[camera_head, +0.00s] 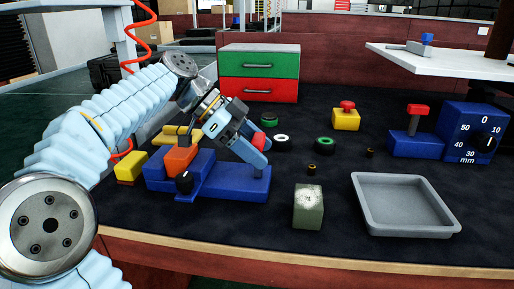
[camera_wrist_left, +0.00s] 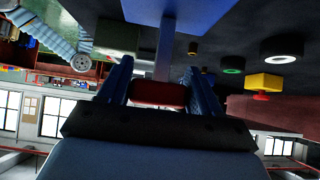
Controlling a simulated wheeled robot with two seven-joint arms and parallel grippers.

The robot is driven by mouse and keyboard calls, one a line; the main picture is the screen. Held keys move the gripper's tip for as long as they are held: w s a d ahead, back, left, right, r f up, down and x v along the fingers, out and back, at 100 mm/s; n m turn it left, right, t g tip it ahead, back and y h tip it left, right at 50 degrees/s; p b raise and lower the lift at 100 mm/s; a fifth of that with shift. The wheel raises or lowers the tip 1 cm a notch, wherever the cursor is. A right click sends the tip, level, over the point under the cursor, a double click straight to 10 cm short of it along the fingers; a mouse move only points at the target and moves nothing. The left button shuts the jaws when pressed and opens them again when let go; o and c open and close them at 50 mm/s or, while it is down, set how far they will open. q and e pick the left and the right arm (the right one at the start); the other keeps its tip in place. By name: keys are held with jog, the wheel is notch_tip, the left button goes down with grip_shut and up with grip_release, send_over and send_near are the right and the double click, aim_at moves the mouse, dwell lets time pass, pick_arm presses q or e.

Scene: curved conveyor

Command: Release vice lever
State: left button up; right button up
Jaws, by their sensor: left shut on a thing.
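The blue vice (camera_head: 232,184) lies on the dark mat at the left, with an orange block (camera_head: 181,160) and a black knob (camera_head: 184,183) at its left end. Its lever has a red handle (camera_head: 259,141) on a blue post at the right end. My left gripper (camera_head: 256,150) is shut on the red handle from the upper left. In the left wrist view the red handle (camera_wrist_left: 158,93) sits between the two blue fingers, with the post (camera_wrist_left: 165,50) running to the vice base (camera_wrist_left: 182,12). The fingers hide part of the handle. My right gripper is not in view.
A grey-green metal block (camera_head: 308,207) and an empty grey tray (camera_head: 366,219) lie right of the vice. A green-and-red drawer box (camera_head: 259,72), a yellow button box (camera_head: 346,120) and a blue gauge (camera_head: 470,132) stand farther back. Small rings lie between.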

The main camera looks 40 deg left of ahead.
pick_arm(q)
jog(key=o, duration=1.4)
jog(key=shift+o, duration=0.2)
jog(key=p+v, duration=0.3)
jog(key=v, duration=1.1)
jog(key=shift+p, duration=0.3)
jog(key=shift+f, duration=0.15)
